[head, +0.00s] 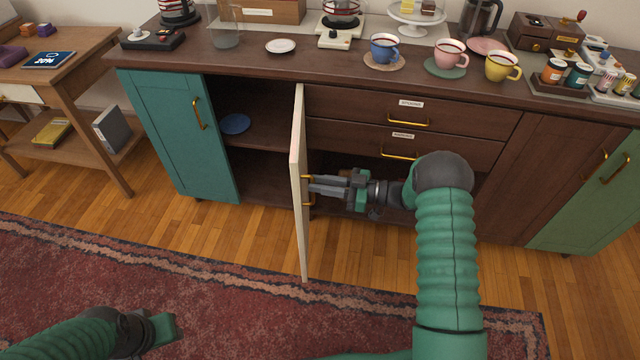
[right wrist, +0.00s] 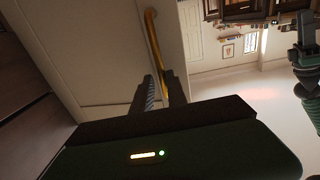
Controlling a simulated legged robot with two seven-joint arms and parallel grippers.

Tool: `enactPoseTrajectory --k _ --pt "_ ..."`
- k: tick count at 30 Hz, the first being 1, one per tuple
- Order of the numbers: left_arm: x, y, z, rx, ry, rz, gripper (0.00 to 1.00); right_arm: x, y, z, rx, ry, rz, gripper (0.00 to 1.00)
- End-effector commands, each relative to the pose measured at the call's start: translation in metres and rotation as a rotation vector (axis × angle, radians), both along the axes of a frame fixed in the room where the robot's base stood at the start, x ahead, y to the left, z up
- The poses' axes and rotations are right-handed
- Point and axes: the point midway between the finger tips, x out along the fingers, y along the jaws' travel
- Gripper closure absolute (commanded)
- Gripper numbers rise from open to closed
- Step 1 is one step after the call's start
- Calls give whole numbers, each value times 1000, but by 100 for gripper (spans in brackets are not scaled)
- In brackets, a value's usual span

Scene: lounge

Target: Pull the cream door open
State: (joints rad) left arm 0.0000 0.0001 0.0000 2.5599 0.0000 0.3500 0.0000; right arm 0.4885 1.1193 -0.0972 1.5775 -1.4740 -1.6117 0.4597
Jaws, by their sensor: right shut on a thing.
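The cream door (head: 299,180) of the dark wood cabinet stands open in the head view, swung out toward me and seen nearly edge-on. It also fills the upper left of the right wrist view (right wrist: 95,45). My right gripper (head: 312,187) reaches in from the right and is shut on the door's brass handle (head: 308,190). In the right wrist view the brass handle (right wrist: 153,40) runs down between the fingers. My left arm shows at the lower left of the head view; the state of its gripper (head: 170,328) is unclear.
Inside the open cabinet, a blue plate (head: 235,124) lies on a shelf. A teal door (head: 180,125) is at the left, with a side table (head: 75,75) beyond it. Cups and coffee gear crowd the countertop (head: 270,65). The rug (head: 230,290) in front is clear.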

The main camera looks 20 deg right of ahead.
Motion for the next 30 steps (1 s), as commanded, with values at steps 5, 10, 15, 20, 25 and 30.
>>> enactPoseTrajectory --k 5,10,15,20,25,30 --pt "0 0 1 0 0 0 64 9 -7 8 -4 -20 -29 73" --pt "0 0 0 0 0 0 64 8 -6 6 -2 -17 -27 69" --pt "0 0 0 0 0 0 64 7 -5 5 -2 -15 -25 69" --pt "0 0 0 0 0 0 64 7 -5 4 -1 -13 -24 69" --pt "0 0 0 0 0 0 64 6 -4 4 0 -12 -23 69" --pt "0 0 0 0 0 0 64 6 -4 4 0 -12 -22 69"
